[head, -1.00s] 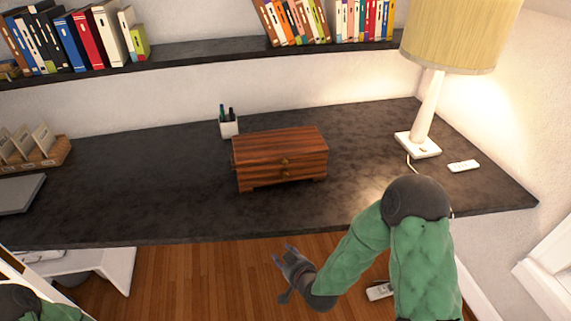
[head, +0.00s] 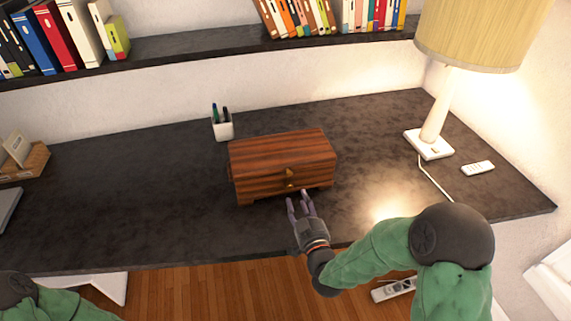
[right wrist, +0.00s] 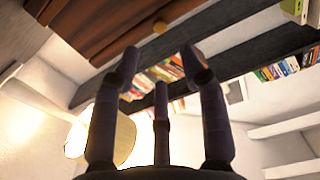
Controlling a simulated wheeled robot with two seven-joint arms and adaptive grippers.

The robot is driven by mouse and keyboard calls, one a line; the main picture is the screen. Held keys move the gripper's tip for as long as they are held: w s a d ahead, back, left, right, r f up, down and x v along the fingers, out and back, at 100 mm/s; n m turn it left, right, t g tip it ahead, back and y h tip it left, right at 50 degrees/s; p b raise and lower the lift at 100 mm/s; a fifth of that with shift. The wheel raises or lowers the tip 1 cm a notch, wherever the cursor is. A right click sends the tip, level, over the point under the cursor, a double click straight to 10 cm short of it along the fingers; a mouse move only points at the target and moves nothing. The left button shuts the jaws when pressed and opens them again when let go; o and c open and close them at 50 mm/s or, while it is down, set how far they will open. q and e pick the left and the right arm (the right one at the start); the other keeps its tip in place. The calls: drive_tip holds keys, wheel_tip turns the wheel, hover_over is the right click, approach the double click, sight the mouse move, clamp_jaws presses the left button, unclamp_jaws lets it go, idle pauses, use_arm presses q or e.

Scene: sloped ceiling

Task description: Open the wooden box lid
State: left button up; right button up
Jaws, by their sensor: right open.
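The wooden box (head: 265,168) stands closed on the dark desk in the head view, with striped reddish-brown wood and short feet. Two small brass knobs show on its front, one on the lid (head: 289,172) and one below it. My right gripper (head: 300,200) is open and empty, just in front of the box's front face near the knobs, apart from them as far as I can tell. In the right wrist view the box (right wrist: 110,22) shows at the top left, with a knob (right wrist: 160,26) beyond the fingers. My left gripper is out of view; only part of my left arm shows.
A white pen cup (head: 222,126) stands behind the box. A lamp (head: 430,140) and a white remote (head: 478,168) are at the right of the desk (head: 130,190). A card holder (head: 25,165) is at the left. A bookshelf runs above.

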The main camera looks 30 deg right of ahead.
sight(289, 175)
drive_tip(key=b+x, duration=0.2)
drive_tip(key=x, duration=0.9)
drive_tip(key=shift+r, duration=0.15)
clamp_jaws()
